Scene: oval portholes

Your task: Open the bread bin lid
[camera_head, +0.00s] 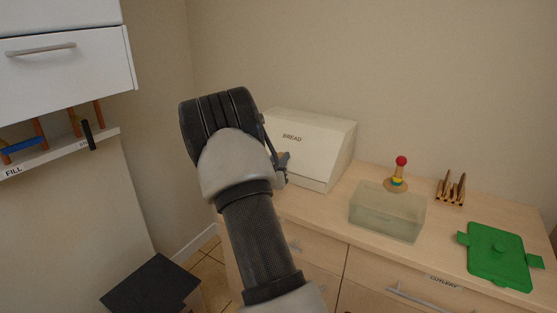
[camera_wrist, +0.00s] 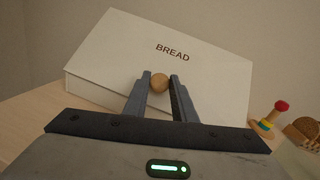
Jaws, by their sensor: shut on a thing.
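The cream bread bin (camera_head: 318,150), marked BREAD, stands on the wooden counter against the wall. Its sloped front lid (camera_wrist: 125,58) faces me in the wrist view and looks closed. A round wooden knob (camera_wrist: 159,82) is on the lower middle of the lid. My gripper (camera_wrist: 160,84) has its two fingers on either side of the knob, shut on it. In the head view my gripper (camera_head: 283,160) is at the front of the bin, and my arm hides the bin's left part and the knob.
A white cupboard (camera_head: 65,45) and shelf hang at left.

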